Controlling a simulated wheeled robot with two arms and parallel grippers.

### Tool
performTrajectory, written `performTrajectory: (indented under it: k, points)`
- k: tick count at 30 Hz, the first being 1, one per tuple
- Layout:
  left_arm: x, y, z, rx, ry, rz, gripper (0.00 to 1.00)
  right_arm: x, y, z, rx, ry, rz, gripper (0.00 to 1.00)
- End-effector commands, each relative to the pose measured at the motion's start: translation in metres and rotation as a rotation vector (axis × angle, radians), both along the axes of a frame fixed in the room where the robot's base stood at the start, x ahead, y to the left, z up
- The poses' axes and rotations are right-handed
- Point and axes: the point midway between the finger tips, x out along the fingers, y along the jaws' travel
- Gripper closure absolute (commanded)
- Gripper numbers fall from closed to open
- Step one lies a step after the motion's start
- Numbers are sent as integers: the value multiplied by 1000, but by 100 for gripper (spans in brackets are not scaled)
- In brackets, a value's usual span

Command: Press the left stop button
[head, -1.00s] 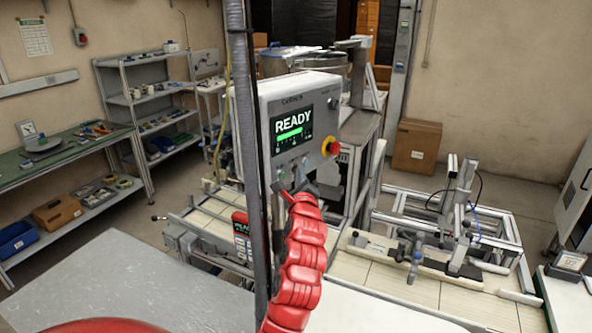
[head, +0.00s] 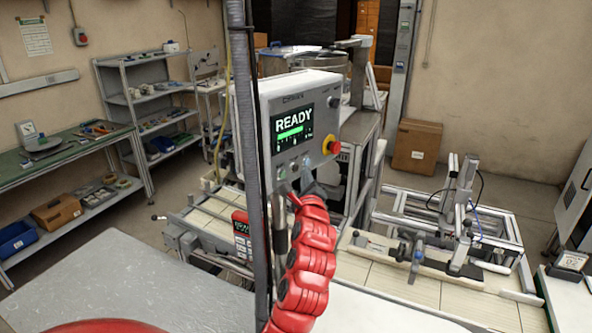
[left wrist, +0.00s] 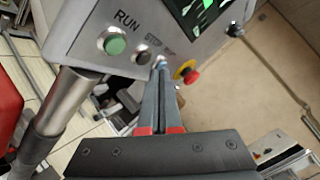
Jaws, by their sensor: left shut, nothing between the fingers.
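A grey control box (head: 325,103) with a screen reading READY stands in the middle of the head view. In the left wrist view its underside edge row shows a green button (left wrist: 115,44) under the word RUN, a dark button (left wrist: 143,58) under a small label that seems to read STOP, and a bluish button partly behind my fingertips. A red knob on a yellow ring (left wrist: 187,73) is to the right. My left gripper (left wrist: 160,72) is shut and empty, its tips close to the bluish button, right of the dark one. Contact cannot be told. It also shows in the head view (head: 308,166).
A small red panel (head: 241,232) sits lower left by the conveyor. A metal fixture (head: 455,225) is at right. A grey tabletop (head: 160,285) fills the lower left.

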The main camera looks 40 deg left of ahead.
Motion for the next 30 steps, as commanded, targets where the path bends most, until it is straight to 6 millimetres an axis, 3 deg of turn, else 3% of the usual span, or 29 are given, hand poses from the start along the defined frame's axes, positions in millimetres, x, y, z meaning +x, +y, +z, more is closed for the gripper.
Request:
performTrajectory:
  k: [12, 30]
  points:
    - [-2, -41, -1, 0, -1, -3, 100, 0, 0, -12, 0, 0, 0, 50]
    - [-3, -44, 0, 0, -1, -1, 100, 0, 0, -12, 0, 0, 0, 50]
